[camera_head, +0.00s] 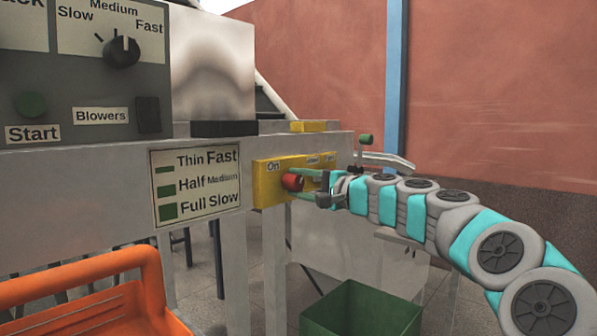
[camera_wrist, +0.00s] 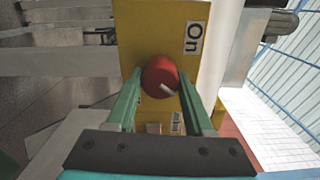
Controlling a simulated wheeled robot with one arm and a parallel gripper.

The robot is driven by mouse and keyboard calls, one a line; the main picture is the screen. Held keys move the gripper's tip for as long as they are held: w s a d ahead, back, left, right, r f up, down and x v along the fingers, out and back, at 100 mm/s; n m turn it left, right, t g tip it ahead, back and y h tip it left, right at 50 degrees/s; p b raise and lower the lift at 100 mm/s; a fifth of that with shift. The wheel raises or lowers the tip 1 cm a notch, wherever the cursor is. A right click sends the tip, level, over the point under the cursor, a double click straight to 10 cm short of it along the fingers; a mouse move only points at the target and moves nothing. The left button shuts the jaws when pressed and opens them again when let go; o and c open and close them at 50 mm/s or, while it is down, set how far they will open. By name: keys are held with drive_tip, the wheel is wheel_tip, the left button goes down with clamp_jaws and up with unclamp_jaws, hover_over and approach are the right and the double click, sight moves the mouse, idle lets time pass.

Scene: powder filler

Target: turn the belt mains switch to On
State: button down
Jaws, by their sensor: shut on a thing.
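The belt mains switch is a red round knob (camera_head: 292,182) on a yellow box (camera_head: 264,187) on the side of the machine. An "On" label sits above the knob on the box. In the wrist view the red knob (camera_wrist: 160,76) has a white pointer mark toward its lower right, away from the "On" label (camera_wrist: 193,38). My gripper (camera_head: 300,184) reaches in from the right, and its green fingers (camera_wrist: 160,88) stand on both sides of the knob, shut on it. The fingers partly hide the box's lower labels.
A grey control panel with a speed dial (camera_head: 122,52), a green Start button (camera_head: 31,104) and a black Blowers switch (camera_head: 148,114) is at the upper left. A green bin (camera_head: 362,312) stands below my arm. An orange chair-like object (camera_head: 85,295) is at the lower left.

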drive_tip(key=shift+m+p, duration=0.55)
drive_tip(key=shift+m, duration=0.05)
drive_tip(key=shift+f, duration=0.1)
drive_tip(key=shift+c, duration=1.5)
unclamp_jaws()
drive_tip(key=shift+d, duration=0.15)
drive_tip(key=v, duration=0.7)
drive_tip(key=shift+s+d+b, duration=0.2)
drive_tip(key=shift+d+b, duration=0.05)
drive_tip(key=shift+b, duration=0.1)
